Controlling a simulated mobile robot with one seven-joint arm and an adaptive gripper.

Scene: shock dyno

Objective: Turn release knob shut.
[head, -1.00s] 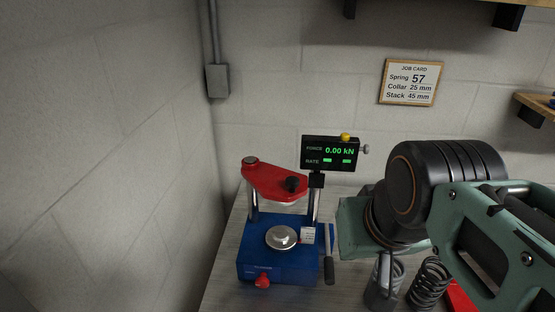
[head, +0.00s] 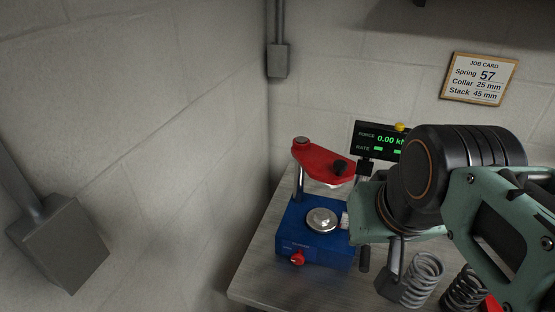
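The blue press (head: 318,238) stands on the table. A red knob (head: 297,258) sits low on its front face; it looks like the release knob, and I cannot tell how far it is turned. A round silver plate (head: 321,220) lies on top of the blue base. My gripper (head: 393,284) shows only partly, pointing down to the right of the press, beside a grey spring. My arm hides much of it, so its opening is unclear. It is apart from the red knob.
A grey spring (head: 422,279) and a black spring (head: 464,290) stand right of the press. A display (head: 376,141) reads 0.00 kN, partly covered by my arm. The wall is close on the left. The job card (head: 478,78) hangs behind.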

